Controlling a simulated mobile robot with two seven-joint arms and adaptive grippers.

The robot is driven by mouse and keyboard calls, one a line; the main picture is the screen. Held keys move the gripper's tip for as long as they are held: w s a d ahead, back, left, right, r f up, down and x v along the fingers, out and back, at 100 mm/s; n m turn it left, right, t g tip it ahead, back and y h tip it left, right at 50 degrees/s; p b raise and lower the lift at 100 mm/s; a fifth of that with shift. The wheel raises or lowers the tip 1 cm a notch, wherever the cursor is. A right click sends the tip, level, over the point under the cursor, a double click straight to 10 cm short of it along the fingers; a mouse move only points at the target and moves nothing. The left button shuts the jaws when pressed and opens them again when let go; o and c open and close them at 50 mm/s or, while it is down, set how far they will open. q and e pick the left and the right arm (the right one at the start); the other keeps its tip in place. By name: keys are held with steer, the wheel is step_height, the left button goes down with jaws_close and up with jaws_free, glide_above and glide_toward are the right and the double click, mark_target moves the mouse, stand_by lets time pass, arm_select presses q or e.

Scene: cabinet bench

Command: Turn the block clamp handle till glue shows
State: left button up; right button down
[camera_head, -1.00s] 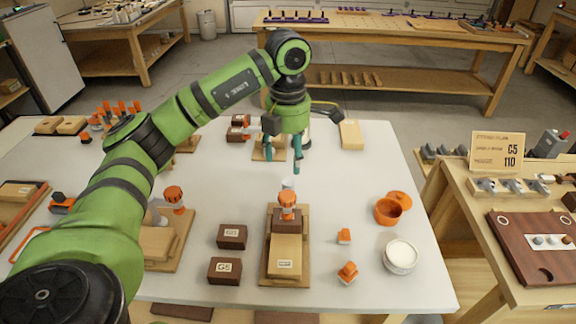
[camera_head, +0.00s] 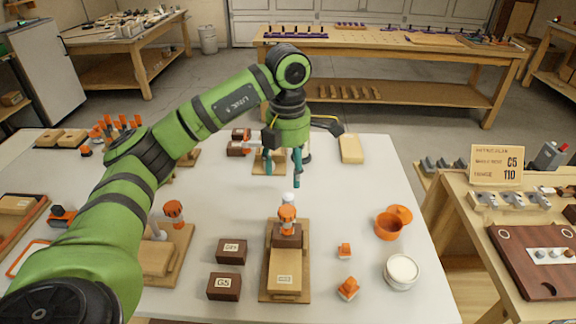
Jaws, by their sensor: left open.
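The block clamp has an orange handle knob (camera_head: 287,216) above a dark brown block (camera_head: 287,238), on a wooden base (camera_head: 264,283) that also bears a light wooden block (camera_head: 285,275). It stands at the middle front of the white table in the head view. My left gripper (camera_head: 283,178) points down above the table, behind the clamp and apart from it. Its teal fingers are spread and hold nothing. A small whitish piece (camera_head: 288,197) shows just behind the knob. No glue can be made out at the block. My right gripper is out of view.
Two dark labelled blocks (camera_head: 231,251) lie left of the clamp. A second orange-knobbed fixture (camera_head: 174,212) stands farther left, partly behind my arm. Small orange pieces (camera_head: 345,250), an orange pot (camera_head: 388,226) and a white-filled jar (camera_head: 401,270) stand right. The table's right rear is mostly clear.

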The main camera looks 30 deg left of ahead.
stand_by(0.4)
arm_select(q)
steer(key=p, duration=0.2)
glide_above(287, 209)
step_height(287, 209, down, 5)
steer(key=shift+r, duration=0.15)
steer(key=shift+f+p, duration=0.8)
steer(key=shift+f, duration=2.8)
steer(key=c, duration=1.2)
